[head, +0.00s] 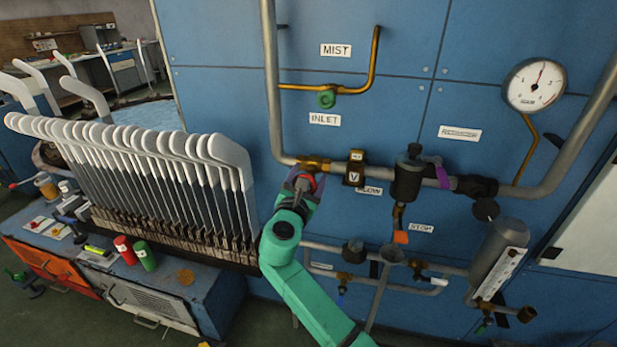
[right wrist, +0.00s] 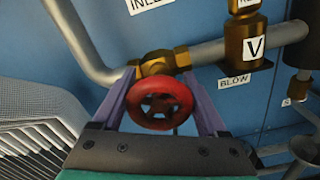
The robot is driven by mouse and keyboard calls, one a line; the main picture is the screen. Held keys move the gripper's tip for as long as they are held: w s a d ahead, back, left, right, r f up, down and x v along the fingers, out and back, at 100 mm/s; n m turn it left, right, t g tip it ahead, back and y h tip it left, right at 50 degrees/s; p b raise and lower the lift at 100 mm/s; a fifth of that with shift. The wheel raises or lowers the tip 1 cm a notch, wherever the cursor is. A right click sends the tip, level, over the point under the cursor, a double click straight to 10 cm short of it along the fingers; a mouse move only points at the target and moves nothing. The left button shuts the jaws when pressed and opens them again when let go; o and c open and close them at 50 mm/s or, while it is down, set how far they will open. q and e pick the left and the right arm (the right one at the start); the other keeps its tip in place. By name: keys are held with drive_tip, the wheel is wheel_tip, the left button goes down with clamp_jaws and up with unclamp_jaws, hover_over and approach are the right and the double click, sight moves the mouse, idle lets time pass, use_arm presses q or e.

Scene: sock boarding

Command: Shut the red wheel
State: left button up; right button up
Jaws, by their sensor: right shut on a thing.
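The red wheel (right wrist: 160,104) is a small round handwheel with a star-shaped hub. It sits on a brass valve (right wrist: 165,62) in the grey pipe, beneath the INLET label. My right gripper (right wrist: 163,100) has its two purple fingers on either side of the wheel and is shut on it. In the head view my right gripper (head: 298,188) reaches up to the pipe at the panel's middle. Only a bit of the red wheel (head: 306,183) shows there, the rest hidden by the gripper. My left gripper is in neither view.
A brass block marked V (head: 355,168) and a dark fitting (head: 408,178) stand right of the wheel. A rack of white and grey sock boards (head: 200,165) stands close on the left. A gauge (head: 535,85) hangs upper right.

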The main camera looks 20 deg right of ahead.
drive_tip(key=o, duration=1.3)
drive_tip(key=b+v, duration=0.1)
drive_tip(key=v, duration=1.3)
drive_tip(key=shift+s+a+b, duration=0.15)
drive_tip(key=shift+s+b, duration=0.15)
